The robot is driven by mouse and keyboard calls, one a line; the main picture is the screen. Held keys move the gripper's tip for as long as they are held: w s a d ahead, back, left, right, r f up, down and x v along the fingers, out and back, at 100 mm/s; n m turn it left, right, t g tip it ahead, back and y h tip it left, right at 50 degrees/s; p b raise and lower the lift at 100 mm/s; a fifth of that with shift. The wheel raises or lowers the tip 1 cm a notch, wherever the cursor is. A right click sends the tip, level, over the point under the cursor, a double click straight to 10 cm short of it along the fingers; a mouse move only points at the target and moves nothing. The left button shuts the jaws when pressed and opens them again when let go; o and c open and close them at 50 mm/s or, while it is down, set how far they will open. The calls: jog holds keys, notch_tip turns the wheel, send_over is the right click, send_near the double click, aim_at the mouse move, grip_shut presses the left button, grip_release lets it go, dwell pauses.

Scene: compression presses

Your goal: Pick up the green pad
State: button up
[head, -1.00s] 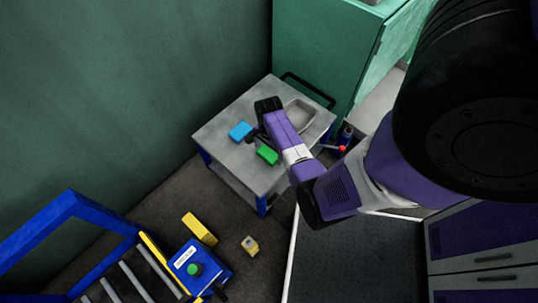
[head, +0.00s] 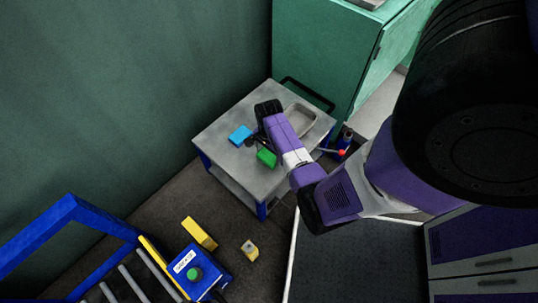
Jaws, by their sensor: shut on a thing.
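The green pad (head: 267,158) is at the front middle of the small grey-topped cart (head: 222,135). My gripper (head: 257,144) reaches over the cart from the right, its fingers small and dark beside the pad. It is shut on the green pad; the contact itself is partly hidden by my purple wrist. I cannot tell clearly whether the pad is clear of the cart top. A blue pad (head: 241,135) lies to the left, apart from the green pad.
A shallow grey tray (head: 304,119) sits at the cart's right rear, beside my wrist. The cart has a black handle (head: 308,93). A green cabinet (head: 325,60) stands behind. A blue control box (head: 198,268) and yellow items (head: 199,233) are at the lower left.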

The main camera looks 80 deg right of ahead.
aim_at(269, 155)
notch_tip(269, 155, up, 19)
jog(key=p, duration=0.3)
jog(key=shift+p, duration=0.3)
